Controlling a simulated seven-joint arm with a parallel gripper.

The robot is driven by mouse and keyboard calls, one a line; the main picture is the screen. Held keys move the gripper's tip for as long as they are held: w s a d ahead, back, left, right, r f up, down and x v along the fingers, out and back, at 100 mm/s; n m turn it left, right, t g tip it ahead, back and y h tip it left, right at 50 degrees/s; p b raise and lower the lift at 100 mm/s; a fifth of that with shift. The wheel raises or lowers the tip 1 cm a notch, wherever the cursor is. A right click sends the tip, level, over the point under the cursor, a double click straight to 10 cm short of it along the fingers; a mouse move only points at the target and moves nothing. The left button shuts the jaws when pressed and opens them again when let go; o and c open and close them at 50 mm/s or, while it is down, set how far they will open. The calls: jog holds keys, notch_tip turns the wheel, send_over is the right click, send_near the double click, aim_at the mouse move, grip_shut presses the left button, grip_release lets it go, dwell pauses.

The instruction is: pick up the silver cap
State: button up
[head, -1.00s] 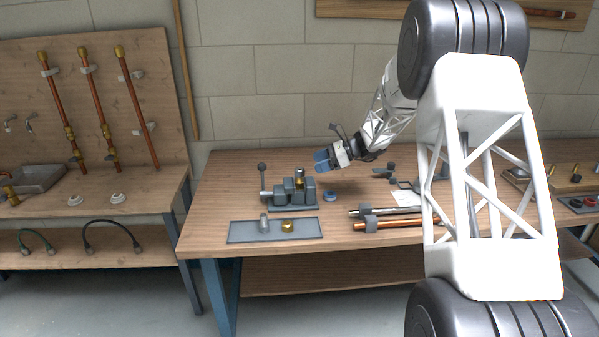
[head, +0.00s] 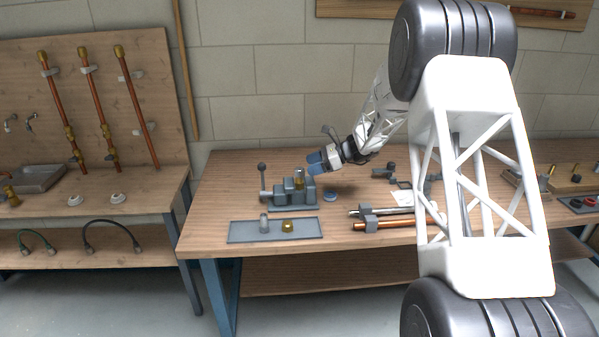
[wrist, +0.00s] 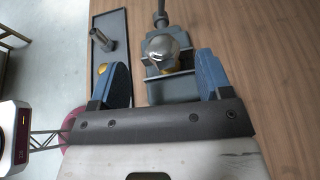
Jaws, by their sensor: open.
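A silver, rounded cap-like piece (wrist: 163,46) shows in the wrist view, over a brass part held in the grey vise (wrist: 175,88). In the head view the vise (head: 283,197) stands on the bench with this brass-and-silver piece (head: 299,179) upright in it. A silver cylinder (head: 264,223) stands on the grey tray and also shows in the wrist view (wrist: 107,40). I cannot tell for sure which is the silver cap. My gripper (head: 315,161) is open and empty, just above and right of the vise. In the wrist view its blue fingers (wrist: 164,72) are spread either side of the vise piece.
The grey tray (head: 240,236) lies in front of the vise with a brass fitting (head: 288,226). A blue ring (head: 329,197) lies right of the vise. Copper and steel pipes (head: 380,222) lie farther right. The vise's handle (head: 262,172) stands up at its left.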

aim_at(301, 168)
jog(key=shift+x, duration=2.6)
jog(key=shift+c, duration=0.2)
jog(key=c, duration=1)
